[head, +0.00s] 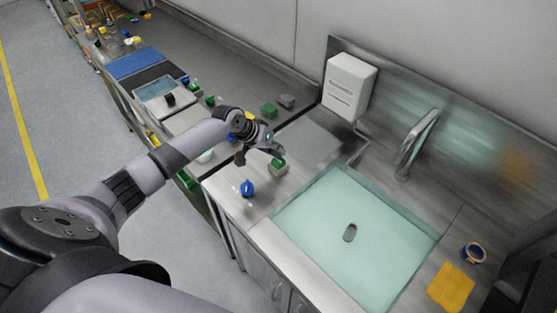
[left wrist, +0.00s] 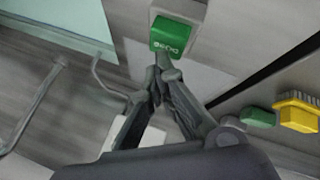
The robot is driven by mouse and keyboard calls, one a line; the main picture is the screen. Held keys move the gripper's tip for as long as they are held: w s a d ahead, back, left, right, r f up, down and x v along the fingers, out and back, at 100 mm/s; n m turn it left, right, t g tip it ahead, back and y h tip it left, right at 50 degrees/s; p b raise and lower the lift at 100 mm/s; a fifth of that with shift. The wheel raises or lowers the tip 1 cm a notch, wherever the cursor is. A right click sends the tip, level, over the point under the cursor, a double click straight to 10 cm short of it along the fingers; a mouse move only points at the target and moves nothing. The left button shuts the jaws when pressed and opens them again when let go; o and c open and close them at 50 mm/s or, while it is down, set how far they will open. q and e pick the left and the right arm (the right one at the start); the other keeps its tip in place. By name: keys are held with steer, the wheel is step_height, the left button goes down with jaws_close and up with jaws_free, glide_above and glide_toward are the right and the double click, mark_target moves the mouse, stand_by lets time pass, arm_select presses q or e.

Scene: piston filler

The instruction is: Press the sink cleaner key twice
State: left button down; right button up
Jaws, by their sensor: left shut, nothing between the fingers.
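A green key with white lettering (left wrist: 172,35) sits on a pale box in the left wrist view. In the head view this small box with green (head: 279,168) stands on the counter by the sink's left corner. My left gripper (head: 275,154) is over it. In the left wrist view its fingers (left wrist: 163,68) are shut and empty, with the tips at the near edge of the green key. I cannot tell whether they touch it. The lettering is too blurred to read. My right gripper is in neither view.
The water-filled sink (head: 390,291) lies right of the box, with a faucet (head: 414,140) behind it. A white dispenser (head: 348,86) hangs on the wall. A blue-topped item (head: 247,188) stands close on the counter. A yellow brush (left wrist: 297,113) shows in the left wrist view.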

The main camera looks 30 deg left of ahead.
arm_select(q)
steer(key=shift+f+b, duration=0.55)
steer(key=shift+f, duration=0.35)
stand_by(0.7)
steer(key=shift+s+r, duration=0.1)
steer(key=shift+r+p, duration=1.2)
steer(key=shift+r, duration=0.1)
step_height(320, 180, up, 5)
steer(key=p, duration=0.4)
steer(key=shift+p, duration=0.4)
